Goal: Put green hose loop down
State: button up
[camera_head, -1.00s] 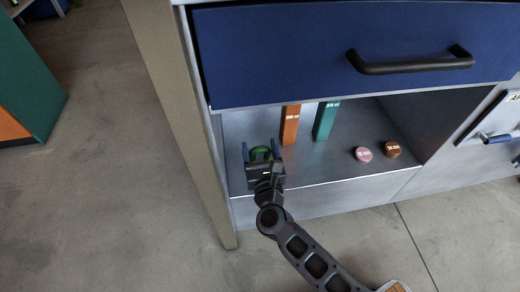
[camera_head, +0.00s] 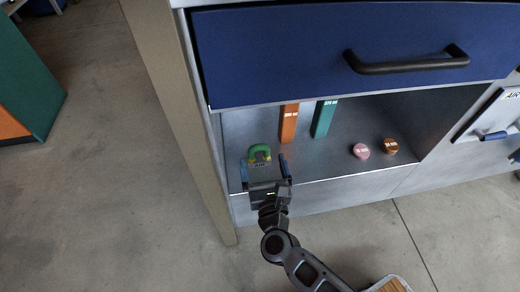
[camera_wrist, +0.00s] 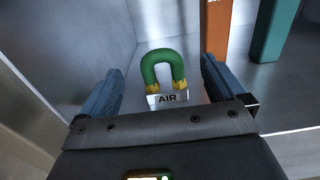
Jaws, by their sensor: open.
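The green hose loop (camera_head: 260,152) stands on the metal shelf floor near the left wall of the open compartment. In the wrist view the green hose loop (camera_wrist: 163,66) is an upright arch with yellow ends, and a white "AIR" label sits at its base. My gripper (camera_head: 264,166) is in front of the loop with its jaws open. In the wrist view the blue fingers of my gripper (camera_wrist: 160,85) are spread wide on either side, with gaps between them and the loop. Nothing is held.
An orange block (camera_head: 289,123) and a teal block (camera_head: 323,119) stand behind and to the right. A pink cap (camera_head: 361,151) and a brown cap (camera_head: 390,146) lie farther right. A blue drawer front (camera_head: 340,50) overhangs the compartment (camera_head: 340,170). The shelf middle is bare.

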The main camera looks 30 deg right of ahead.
jog(key=v, duration=0.5)
jog(key=shift+s+a, duration=0.15)
jog(key=shift+s, duration=0.2)
jog(key=s+d+r+m+y, duration=0.1)
jog(key=s+r+m+y, duration=0.1)
jog(key=s+r+m, duration=0.4)
jog(key=s+d+r+m+g+y, duration=0.1)
jog(key=s+r+m, duration=0.5)
jog(key=s+m, duration=0.7)
jog(key=s+d+r+m+g+y, duration=0.1)
jog(key=s+r+m+y, duration=0.1)
jog(key=s+r+m, duration=0.5)
jog(key=shift+s+d+m+y, duration=0.35)
jog(key=shift+s+m, duration=1.35)
jog(key=shift+m, duration=1.5)
jog(key=shift+r, duration=0.1)
jog(key=shift+c, duration=0.2)
